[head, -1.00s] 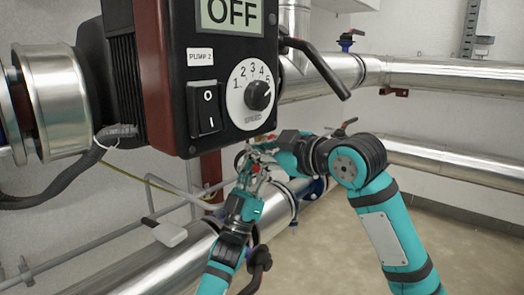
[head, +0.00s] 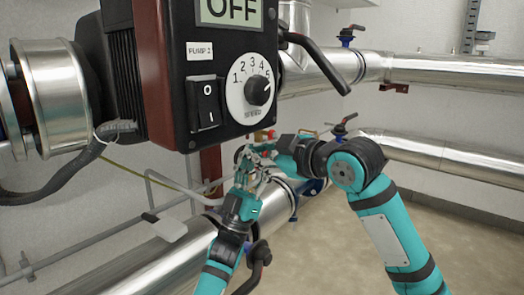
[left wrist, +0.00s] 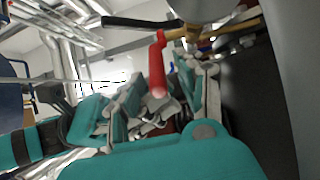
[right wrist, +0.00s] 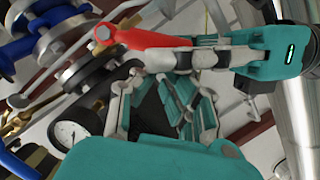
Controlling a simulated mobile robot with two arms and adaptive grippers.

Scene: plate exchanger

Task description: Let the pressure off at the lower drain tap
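A red lever (left wrist: 157,65) on a brass fitting (left wrist: 185,31) shows in the left wrist view. I take it for the drain tap handle. In the right wrist view the red lever (right wrist: 145,38) reaches toward the fingers of my left gripper (right wrist: 180,55), which overlap its end. I cannot tell whether they grip it. In the head view my left gripper (head: 248,170) is below the pump box, with my right gripper (head: 272,153) close beside it, and the lever is largely hidden. My right gripper's fingers (right wrist: 162,105) stand apart with nothing visible between them.
The pump control box (head: 215,75) hangs just above both grippers. A round gauge (right wrist: 70,133) and blue flanges are near my right gripper. Silver pipes (head: 440,158) run along the wall at right. The floor (head: 330,240) is clear.

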